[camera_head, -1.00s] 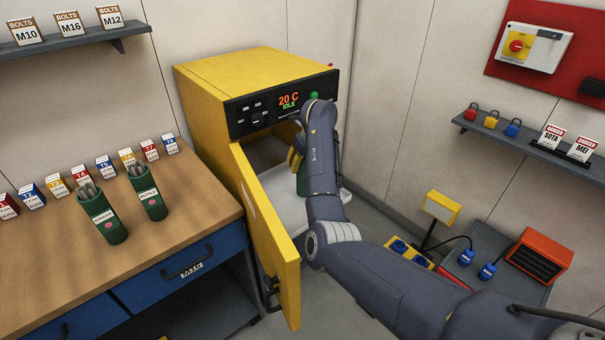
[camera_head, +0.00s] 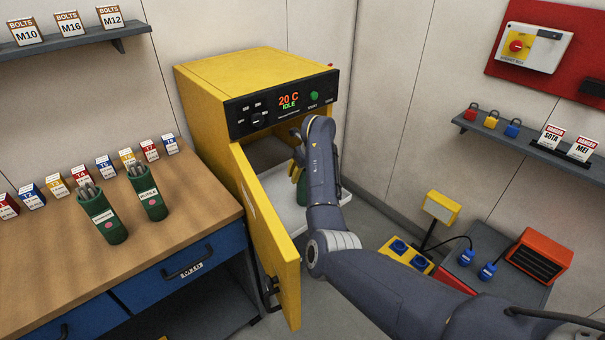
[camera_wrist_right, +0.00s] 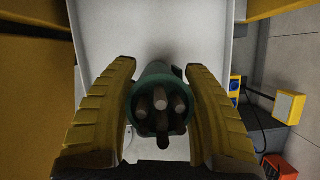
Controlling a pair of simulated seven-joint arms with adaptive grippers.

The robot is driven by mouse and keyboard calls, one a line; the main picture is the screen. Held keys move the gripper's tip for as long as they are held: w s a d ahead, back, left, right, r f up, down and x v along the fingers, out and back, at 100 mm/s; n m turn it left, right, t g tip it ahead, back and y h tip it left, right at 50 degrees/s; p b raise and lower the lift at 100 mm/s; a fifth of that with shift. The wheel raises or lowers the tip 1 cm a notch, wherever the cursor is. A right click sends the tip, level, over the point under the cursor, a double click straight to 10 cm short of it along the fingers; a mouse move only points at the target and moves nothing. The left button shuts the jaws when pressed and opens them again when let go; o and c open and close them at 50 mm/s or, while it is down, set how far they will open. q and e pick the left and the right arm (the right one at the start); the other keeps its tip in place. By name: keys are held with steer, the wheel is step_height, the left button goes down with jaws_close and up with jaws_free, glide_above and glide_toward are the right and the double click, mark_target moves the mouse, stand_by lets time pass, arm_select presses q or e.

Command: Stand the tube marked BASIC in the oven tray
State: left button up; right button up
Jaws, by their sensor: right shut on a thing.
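My right gripper (camera_head: 298,168) is inside the open front of the yellow oven (camera_head: 225,75), over the pale oven tray (camera_head: 278,196). It is shut on a green tube (camera_head: 302,190), partly hidden behind my arm in the head view. In the right wrist view the yellow fingers (camera_wrist_right: 160,105) close on both sides of this tube (camera_wrist_right: 158,72), and several rod ends show in its mouth. Its label does not show, so I cannot read whether it says BASIC. The tube looks upright over the tray; I cannot tell whether its base touches. My left gripper is out of view.
The oven door (camera_head: 268,240) hangs open to the left of the tray. The tray surface around the held tube looks bare.

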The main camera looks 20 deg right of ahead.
steer(key=o, duration=1.5)
steer(key=shift+f, duration=0.1)
steer(key=shift+o, duration=0.2)
steer(key=v, duration=1.2)
